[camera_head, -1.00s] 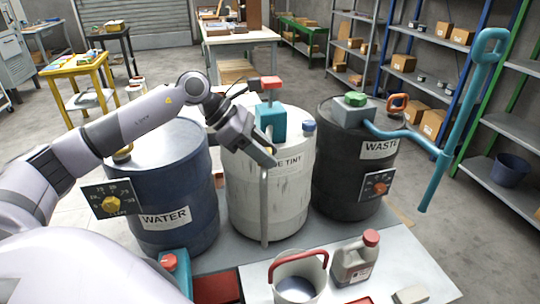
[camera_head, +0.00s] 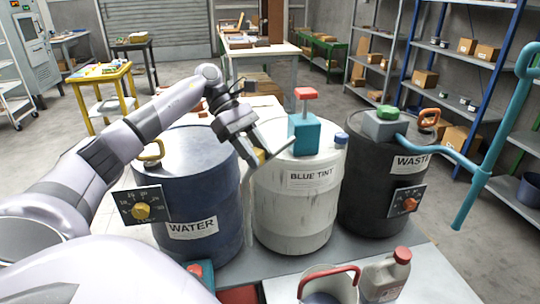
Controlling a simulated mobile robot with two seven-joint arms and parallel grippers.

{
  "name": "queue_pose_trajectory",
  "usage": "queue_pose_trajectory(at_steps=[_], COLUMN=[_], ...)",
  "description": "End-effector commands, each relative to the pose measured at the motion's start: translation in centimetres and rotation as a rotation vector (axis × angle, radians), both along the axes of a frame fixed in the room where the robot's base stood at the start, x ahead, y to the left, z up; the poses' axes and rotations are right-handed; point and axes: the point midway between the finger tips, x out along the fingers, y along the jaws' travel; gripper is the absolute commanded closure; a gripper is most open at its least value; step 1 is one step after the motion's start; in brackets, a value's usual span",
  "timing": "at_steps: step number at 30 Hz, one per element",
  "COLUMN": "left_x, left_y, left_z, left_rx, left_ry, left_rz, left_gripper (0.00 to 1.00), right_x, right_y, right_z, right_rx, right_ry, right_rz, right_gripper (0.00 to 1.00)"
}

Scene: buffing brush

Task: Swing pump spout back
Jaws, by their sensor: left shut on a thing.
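The white BLUE TINT drum (camera_head: 290,218) stands in the middle with a teal pump (camera_head: 304,135) on its lid, topped by a red T-handle (camera_head: 305,93). The pump's grey spout (camera_head: 273,152) reaches left from the pump, and its pipe hangs down between the white and blue drums. My left gripper (camera_head: 256,156) is shut on the spout near its outer bend, above the gap between these drums. The fingertips are partly hidden by the gripper's body. My right gripper is not in view.
The blue WATER drum (camera_head: 197,200) with a dial plate stands at left, under my left arm. The black WASTE drum (camera_head: 375,200) with a teal hose (camera_head: 440,148) stands at right. A pail (camera_head: 326,284) with a red handle and a grey jug (camera_head: 384,275) sit in front.

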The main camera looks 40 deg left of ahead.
Motion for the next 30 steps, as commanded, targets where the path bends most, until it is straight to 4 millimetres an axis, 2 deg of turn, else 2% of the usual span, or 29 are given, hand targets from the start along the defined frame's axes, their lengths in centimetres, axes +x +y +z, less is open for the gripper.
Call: queue_pose_trajectory(at_steps=[6, 19, 20, 21, 30], left_x=[-0.27, -0.31, -0.32, -0.32, -0.31], left_y=[0.88, 1.23, 1.23, 1.25, 1.13], left_z=[0.05, 0.08, 0.09, 0.09, 0.04], left_rx=[0.0, 0.004, 0.004, 0.004, 0.002], left_ry=[-0.002, -0.003, -0.003, -0.002, -0.001], left_rz=[-0.033, -0.033, -0.033, -0.033, -0.035], left_gripper=[1.0, 1.0, 0.57, 0.44, 0.43], right_x=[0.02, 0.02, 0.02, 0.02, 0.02], right_y=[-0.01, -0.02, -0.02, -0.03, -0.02], right_z=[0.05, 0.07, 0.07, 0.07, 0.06], right_rx=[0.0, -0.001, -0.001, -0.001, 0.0], right_ry=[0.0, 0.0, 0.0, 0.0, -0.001], right_rz=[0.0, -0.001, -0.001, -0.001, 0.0], right_gripper=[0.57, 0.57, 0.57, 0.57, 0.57])
